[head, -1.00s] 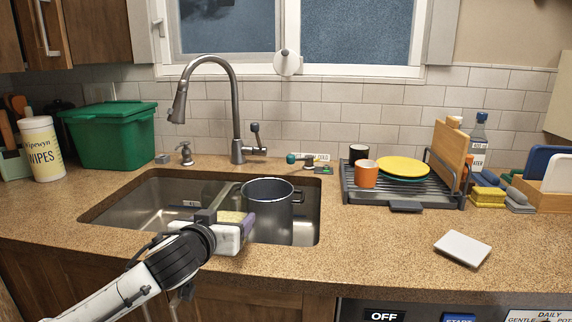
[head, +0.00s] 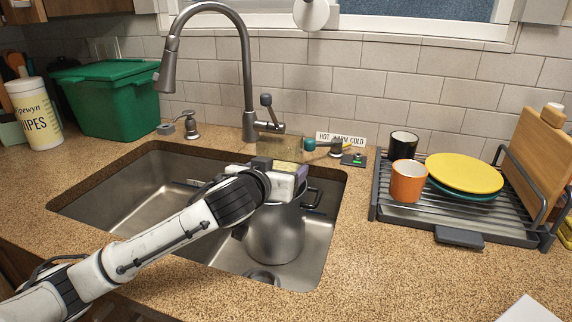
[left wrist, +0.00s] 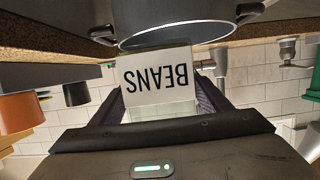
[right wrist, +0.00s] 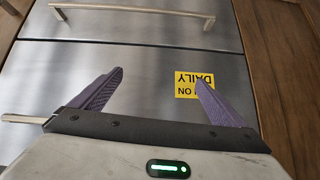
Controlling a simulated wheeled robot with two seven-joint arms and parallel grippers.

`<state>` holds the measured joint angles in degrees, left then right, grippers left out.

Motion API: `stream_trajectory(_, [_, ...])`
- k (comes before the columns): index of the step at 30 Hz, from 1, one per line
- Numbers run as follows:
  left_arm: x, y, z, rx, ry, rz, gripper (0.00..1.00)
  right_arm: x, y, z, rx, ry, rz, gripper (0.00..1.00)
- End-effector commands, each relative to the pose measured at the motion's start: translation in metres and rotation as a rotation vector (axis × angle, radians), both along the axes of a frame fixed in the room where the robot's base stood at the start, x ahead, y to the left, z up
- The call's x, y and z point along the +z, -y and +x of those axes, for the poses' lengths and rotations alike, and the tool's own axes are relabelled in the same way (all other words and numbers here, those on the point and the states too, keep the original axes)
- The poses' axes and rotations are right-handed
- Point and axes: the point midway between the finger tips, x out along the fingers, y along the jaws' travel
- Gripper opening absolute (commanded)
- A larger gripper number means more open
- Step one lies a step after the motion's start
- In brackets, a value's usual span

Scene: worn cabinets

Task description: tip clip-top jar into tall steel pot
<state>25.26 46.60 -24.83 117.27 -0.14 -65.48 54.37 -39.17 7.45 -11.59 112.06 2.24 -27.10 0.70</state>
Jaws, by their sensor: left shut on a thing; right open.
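The tall steel pot (head: 275,238) stands in the right sink basin, its rim partly hidden by my left arm and gripper. My left gripper (head: 288,173) is above the pot, shut on the clip-top jar (head: 280,148). In the left wrist view, which is upside down, the jar's white BEANS label (left wrist: 158,78) shows between the fingers, with the pot (left wrist: 180,22) close below it. The jar looks about upright; its contents are unclear. My right gripper (right wrist: 160,84) is open and empty, facing a steel appliance front, and is outside the head view.
The faucet (head: 240,70) rises behind the sink, left of the jar. A dish rack (head: 460,222) with an orange mug (head: 408,181), a dark mug and plates stands to the right. A green bin (head: 108,98) and a wipes canister (head: 36,115) stand at the left.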

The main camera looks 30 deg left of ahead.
Motion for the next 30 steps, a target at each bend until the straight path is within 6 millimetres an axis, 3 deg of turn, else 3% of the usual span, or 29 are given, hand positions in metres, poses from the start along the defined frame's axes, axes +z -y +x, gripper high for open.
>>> stream_trajectory(10, [0.005, 0.001, -0.001, -0.001, 0.013, 0.002, 0.33, 0.0, -0.001, -0.004, 0.002, -0.009, 0.001, 0.95])
stream_trajectory(18, [0.014, 0.005, -0.003, 0.0, -0.022, -0.061, 0.33, 0.024, 0.001, -0.004, -0.008, -0.003, 0.006, 0.95])
stream_trajectory(30, [0.018, 0.011, -0.006, 0.001, -0.072, -0.152, 0.33, 0.042, 0.01, -0.008, -0.019, -0.015, -0.003, 0.95])
